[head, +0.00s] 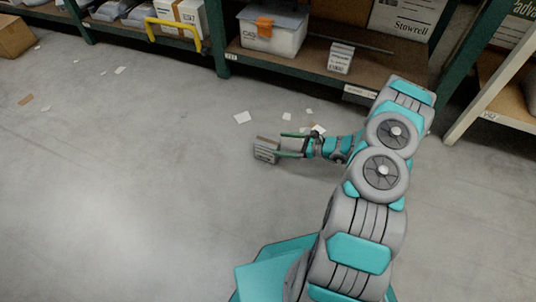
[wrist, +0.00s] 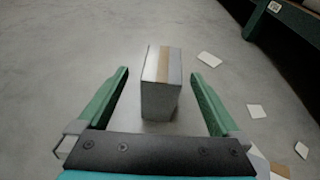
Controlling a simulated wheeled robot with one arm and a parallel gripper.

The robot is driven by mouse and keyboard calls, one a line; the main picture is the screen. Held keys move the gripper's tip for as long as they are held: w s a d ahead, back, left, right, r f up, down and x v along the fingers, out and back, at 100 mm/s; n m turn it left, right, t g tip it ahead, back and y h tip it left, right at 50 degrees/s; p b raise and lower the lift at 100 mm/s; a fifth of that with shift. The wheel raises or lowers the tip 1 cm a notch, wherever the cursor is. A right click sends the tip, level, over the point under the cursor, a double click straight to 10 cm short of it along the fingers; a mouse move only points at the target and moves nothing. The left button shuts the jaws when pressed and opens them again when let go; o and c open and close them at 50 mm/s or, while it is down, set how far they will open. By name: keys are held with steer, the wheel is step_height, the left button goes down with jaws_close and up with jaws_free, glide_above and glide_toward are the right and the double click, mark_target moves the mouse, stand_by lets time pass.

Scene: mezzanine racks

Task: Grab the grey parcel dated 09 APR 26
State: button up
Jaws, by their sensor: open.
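A small grey parcel (head: 266,149) stands upright on the concrete floor, with dark print on its side that is too small to read in the head view. In the wrist view the parcel (wrist: 162,82) shows a tan tape strip along its top; no date can be read there. My gripper (head: 291,144) is open, its two green fingers pointing at the parcel. In the wrist view my gripper (wrist: 158,78) has a finger on each side of the parcel, with a gap on both sides. The parcel's far side is hidden.
Paper scraps (head: 243,117) lie on the floor near the parcel. A brown carton (head: 14,36) sits at far left.

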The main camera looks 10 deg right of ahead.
mark_target(267, 142)
steer(key=shift+s+d+f+m, duration=0.15)
steer(key=shift+d+f+m, duration=0.15)
steer(key=shift+f, duration=0.45)
steer(key=shift+w+a+f, duration=0.15)
steer(key=shift+w+a, duration=0.05)
steer(key=shift+a, duration=0.1)
steer(key=shift+w+r+b+x, duration=0.15)
steer(key=shift+b+x, duration=0.15)
steer(key=shift+x, duration=1.45)
steer(key=shift+w+r+b+x, duration=0.15)
steer(key=shift+b+x, duration=0.15)
steer(key=shift+x, duration=1.45)
steer(key=shift+d, duration=0.1)
steer(key=shift+s, duration=0.1)
steer(key=shift+c, duration=0.2)
jaws_close()
steer(key=shift+r, duration=0.1)
